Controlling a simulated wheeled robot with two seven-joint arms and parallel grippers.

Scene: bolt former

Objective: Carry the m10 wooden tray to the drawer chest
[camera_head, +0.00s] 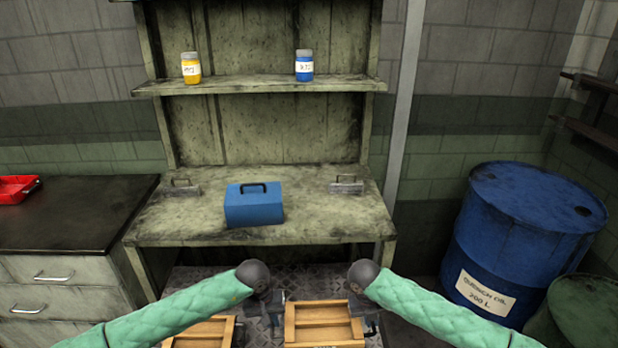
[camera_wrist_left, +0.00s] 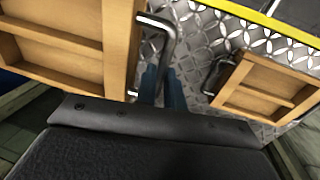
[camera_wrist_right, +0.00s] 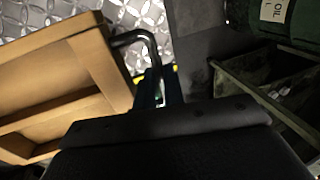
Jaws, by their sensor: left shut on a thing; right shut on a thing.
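A wooden tray with dividers (camera_head: 318,311) is between my two grippers at the bottom of the head view. Its front label is cut off and I cannot read it. My left gripper (camera_head: 277,306) is shut on its left metal handle, which shows in the left wrist view (camera_wrist_left: 168,38). My right gripper (camera_head: 362,312) is shut on its right handle, seen in the right wrist view (camera_wrist_right: 143,38). The tray looks empty and seems above the tread plate; its height is hard to tell. The drawer chest (camera_head: 60,215), dark-topped with pale drawers, stands at the left.
A second wooden tray (camera_head: 205,333) sits on the tread plate (camera_wrist_left: 225,35) beside the held one. A red bin (camera_head: 17,188) is on the chest top's left end. A workbench (camera_head: 310,222) with a blue toolbox (camera_head: 253,206) is ahead. A blue drum (camera_head: 520,245) stands right.

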